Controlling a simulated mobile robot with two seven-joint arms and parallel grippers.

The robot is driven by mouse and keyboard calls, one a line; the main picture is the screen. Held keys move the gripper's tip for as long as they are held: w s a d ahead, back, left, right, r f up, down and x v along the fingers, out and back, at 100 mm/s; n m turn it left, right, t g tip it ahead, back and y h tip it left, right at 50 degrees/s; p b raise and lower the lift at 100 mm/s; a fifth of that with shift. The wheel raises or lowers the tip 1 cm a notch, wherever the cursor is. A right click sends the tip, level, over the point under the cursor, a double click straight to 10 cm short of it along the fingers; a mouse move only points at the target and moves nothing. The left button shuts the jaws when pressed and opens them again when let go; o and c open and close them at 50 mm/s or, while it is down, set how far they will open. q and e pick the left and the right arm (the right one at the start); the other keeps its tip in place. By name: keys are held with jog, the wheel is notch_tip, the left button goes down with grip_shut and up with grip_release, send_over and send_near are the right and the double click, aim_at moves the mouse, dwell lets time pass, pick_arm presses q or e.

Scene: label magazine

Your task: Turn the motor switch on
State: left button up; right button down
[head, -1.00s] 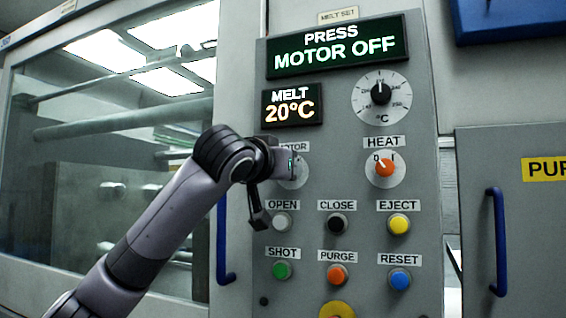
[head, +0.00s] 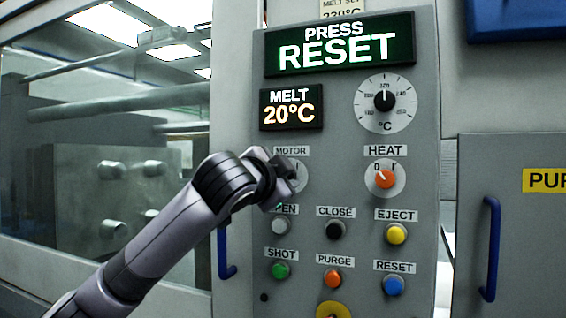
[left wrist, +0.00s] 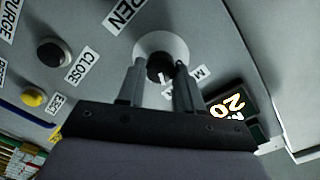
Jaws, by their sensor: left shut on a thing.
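The motor switch is a dark knob (left wrist: 158,68) on a round white dial (left wrist: 160,43). Its dial (head: 301,172) also shows in the head view, below the MOTOR label and partly covered by my gripper. My left gripper (left wrist: 160,75) is shut on the knob, with one finger on each side of it. In the head view the gripper (head: 284,178) reaches the dial from the left, and the knob is hidden there. The knob's exact pointing is hard to tell. The upper display (head: 339,46) reads PRESS RESET. My right gripper is not in view.
The HEAT switch (head: 384,179) is right of the motor switch. Several push buttons sit below, including white OPEN (head: 280,227) and blue RESET (head: 393,285). The MELT display (head: 291,106) reads 20°C. A blue handle (head: 490,248) stands at right.

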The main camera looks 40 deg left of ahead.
pick_arm(q)
jog(key=shift+m+p, duration=0.5)
jog(key=shift+m, duration=0.1)
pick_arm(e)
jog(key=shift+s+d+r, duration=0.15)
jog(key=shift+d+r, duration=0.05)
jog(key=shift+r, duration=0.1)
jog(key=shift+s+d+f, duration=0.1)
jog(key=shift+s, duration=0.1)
pick_arm(q)
jog(key=o, duration=1)
jog(key=shift+o, duration=0.2)
jog(key=v, duration=0.7)
jog(key=shift+b, duration=0.3)
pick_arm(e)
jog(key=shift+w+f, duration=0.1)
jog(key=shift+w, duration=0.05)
